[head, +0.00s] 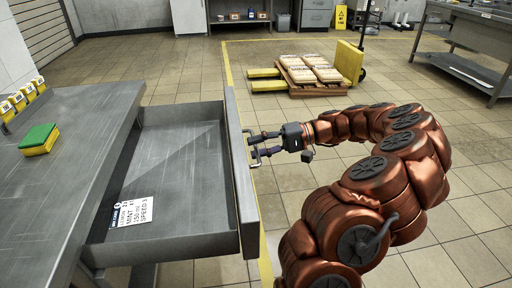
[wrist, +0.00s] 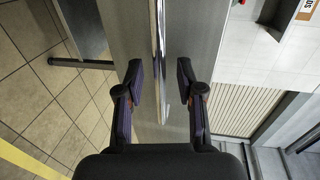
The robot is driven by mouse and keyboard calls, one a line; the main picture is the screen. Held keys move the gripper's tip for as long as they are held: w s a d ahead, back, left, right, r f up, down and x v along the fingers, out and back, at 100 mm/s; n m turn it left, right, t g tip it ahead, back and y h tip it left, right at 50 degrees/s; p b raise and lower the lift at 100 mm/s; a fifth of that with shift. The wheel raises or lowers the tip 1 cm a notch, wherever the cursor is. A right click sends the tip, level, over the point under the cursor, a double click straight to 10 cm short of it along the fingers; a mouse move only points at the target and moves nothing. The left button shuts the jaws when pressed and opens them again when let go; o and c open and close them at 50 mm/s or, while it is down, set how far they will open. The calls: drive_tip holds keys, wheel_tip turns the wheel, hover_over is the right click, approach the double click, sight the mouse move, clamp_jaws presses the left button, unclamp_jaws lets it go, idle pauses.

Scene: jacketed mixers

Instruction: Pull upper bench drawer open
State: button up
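The grey metal bench drawer (head: 170,165) stands pulled well out from the bench (head: 75,120), its inside in view. A white printed card (head: 132,214) lies in it near the bench side. The drawer front (head: 240,165) carries a bar handle (head: 256,158), which also shows in the wrist view (wrist: 161,50). My gripper (head: 262,146) is at this handle on the outer side of the front. In the wrist view, my gripper's fingers (wrist: 161,82) stand apart on either side of the bar, with visible gaps to it.
A green and yellow sponge (head: 38,139) and several yellow labelled items (head: 20,100) sit on the bench top. A yellow pallet truck (head: 350,62) with sacks (head: 310,68) stands beyond. A steel table (head: 465,70) is at right. The tiled floor between is clear.

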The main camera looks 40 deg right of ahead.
drive_tip(key=v, duration=0.6)
drive_tip(key=shift+s+d, duration=0.2)
drive_tip(key=shift+d, duration=0.15)
